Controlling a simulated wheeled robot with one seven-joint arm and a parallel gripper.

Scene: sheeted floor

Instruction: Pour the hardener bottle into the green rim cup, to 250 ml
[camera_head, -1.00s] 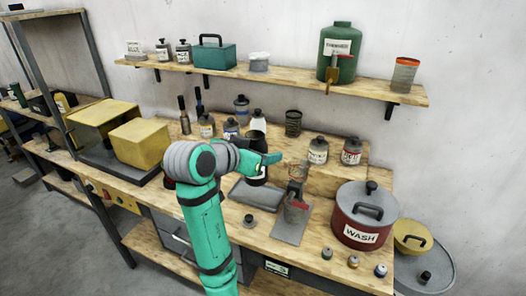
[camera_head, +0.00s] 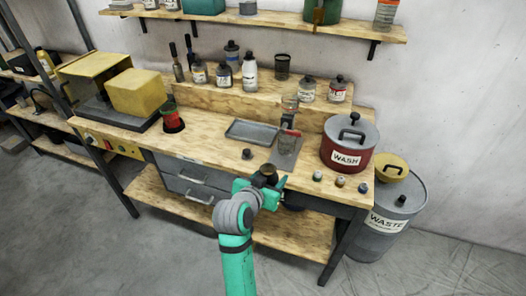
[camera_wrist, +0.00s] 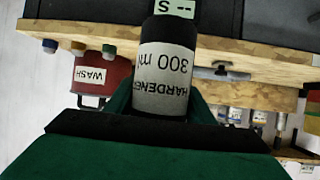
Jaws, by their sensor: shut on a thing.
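The hardener bottle (camera_head: 268,172), dark with a pale label, is in my gripper (camera_head: 262,186), in front of the bench's front edge. In the wrist view the hardener bottle (camera_wrist: 165,75) fills the middle, its "HARDENER 300 ml" label upside down in the picture. My gripper (camera_wrist: 160,115) is shut around it. A small red vessel (camera_head: 172,120) with a dark base and a greenish top edge stands beside the yellow boxes; I cannot tell if it is the green rim cup. A clear cup with red on it (camera_head: 289,135) stands on a grey plate at the right.
A red WASH pot (camera_head: 347,150) stands at the bench's right end, with several small capped jars in front. An empty grey tray (camera_head: 251,131) lies mid-bench. A WASTE bin (camera_head: 392,215) stands on the floor at right. Several bottles line the raised back step.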

